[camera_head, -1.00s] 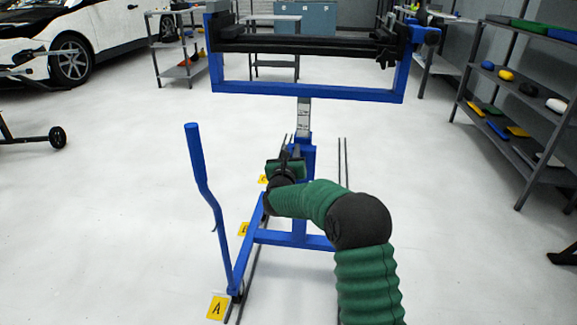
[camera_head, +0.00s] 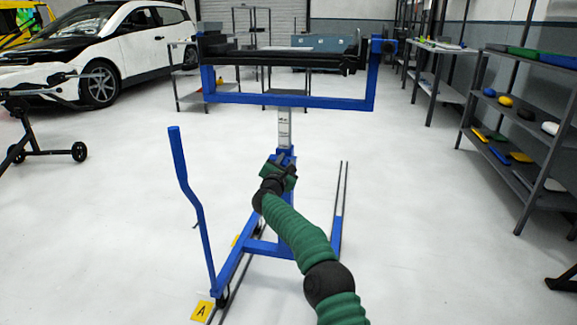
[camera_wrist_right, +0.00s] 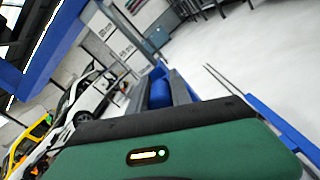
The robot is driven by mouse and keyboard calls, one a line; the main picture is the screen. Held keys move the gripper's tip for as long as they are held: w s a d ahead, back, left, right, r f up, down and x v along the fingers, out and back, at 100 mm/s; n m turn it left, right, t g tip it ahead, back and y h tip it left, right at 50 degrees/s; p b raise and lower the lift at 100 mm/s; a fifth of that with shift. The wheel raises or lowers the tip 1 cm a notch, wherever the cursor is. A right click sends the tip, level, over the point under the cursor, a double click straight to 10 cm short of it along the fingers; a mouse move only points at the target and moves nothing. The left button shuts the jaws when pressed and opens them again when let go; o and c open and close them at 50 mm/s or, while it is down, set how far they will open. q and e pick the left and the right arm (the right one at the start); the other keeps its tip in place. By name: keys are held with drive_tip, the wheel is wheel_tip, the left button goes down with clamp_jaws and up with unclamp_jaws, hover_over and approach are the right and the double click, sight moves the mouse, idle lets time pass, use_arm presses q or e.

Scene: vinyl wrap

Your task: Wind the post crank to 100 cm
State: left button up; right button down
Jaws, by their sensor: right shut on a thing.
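A blue wheeled stand carries a white scale post (camera_head: 284,128) in its middle, with a wide blue frame (camera_head: 290,101) on top. The scale's numbers are too small to read. My right gripper (camera_head: 279,165) is at the blue post just below the scale and is shut on the post crank, which its green and dark body hides. In the right wrist view my green gripper housing (camera_wrist_right: 170,150) fills the bottom, with a blue part of the stand (camera_wrist_right: 158,88) just beyond it. My left gripper is not in view.
A blue upright handle (camera_head: 186,190) rises at the stand's left. A yellow A marker (camera_head: 202,310) lies on the floor by dark floor rails. Shelves (camera_head: 520,150) stand at right, a white car (camera_head: 110,50) at back left. Floor around the stand is mostly clear.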

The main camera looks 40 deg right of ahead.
drive_tip(key=shift+f, duration=0.25)
drive_tip(key=c, duration=1.6)
unclamp_jaws()
drive_tip(key=o, duration=0.4)
drive_tip(key=shift+w+f, duration=0.15)
drive_tip(key=shift+o, duration=0.2)
drive_tip(key=shift+r, duration=0.2)
drive_tip(key=shift+s+a, duration=0.5)
drive_tip(key=p+v, duration=0.4)
drive_tip(key=v, duration=1.1)
